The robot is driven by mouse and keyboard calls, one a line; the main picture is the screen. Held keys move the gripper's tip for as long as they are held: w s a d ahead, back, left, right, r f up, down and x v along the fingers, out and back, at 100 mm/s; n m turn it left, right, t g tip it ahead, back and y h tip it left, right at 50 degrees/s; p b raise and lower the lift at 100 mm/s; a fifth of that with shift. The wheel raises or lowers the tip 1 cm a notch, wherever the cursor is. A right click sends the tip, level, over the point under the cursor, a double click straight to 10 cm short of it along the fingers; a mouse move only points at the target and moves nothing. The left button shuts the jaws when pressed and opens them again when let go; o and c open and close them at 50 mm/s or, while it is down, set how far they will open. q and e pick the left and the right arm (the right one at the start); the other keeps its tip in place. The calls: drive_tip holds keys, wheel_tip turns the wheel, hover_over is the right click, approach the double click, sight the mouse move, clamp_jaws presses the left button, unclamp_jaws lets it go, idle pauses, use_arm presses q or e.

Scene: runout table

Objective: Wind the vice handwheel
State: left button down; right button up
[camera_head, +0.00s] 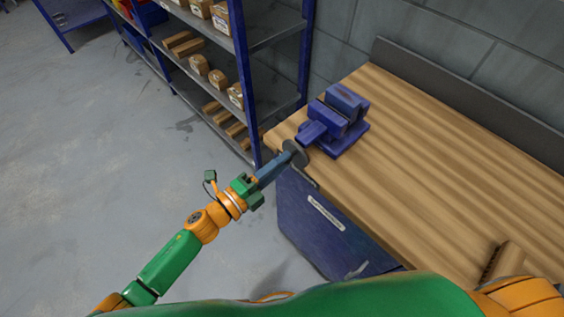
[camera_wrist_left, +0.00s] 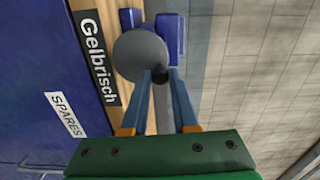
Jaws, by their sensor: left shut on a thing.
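The blue vice (camera_head: 338,117) sits at the left end of the wooden bench. Its grey round handwheel (camera_head: 295,154) faces out past the bench's front edge. In the left wrist view the handwheel (camera_wrist_left: 141,55) is a grey disc with a dark knob (camera_wrist_left: 160,75) at its lower right. My left gripper (camera_head: 287,158) reaches the wheel from the lower left. In the left wrist view its two blue fingers (camera_wrist_left: 160,80) are shut on the dark knob. Part of the vice (camera_wrist_left: 171,35) shows behind the wheel. My right gripper is not in view.
The wooden bench (camera_head: 430,150) is mostly clear. A blue cabinet (camera_head: 325,225) stands under it, labelled SPARES in the left wrist view. A blue-framed shelf unit (camera_head: 246,75) with boxes stands close at left.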

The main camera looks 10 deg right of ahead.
use_arm(q)
drive_tip(key=c, duration=0.8)
unclamp_jaws()
drive_tip(key=shift+w+r+n, duration=0.1)
drive_tip(key=shift+n, duration=0.2)
drive_tip(key=v, duration=0.7)
drive_tip(key=shift+p, duration=0.45)
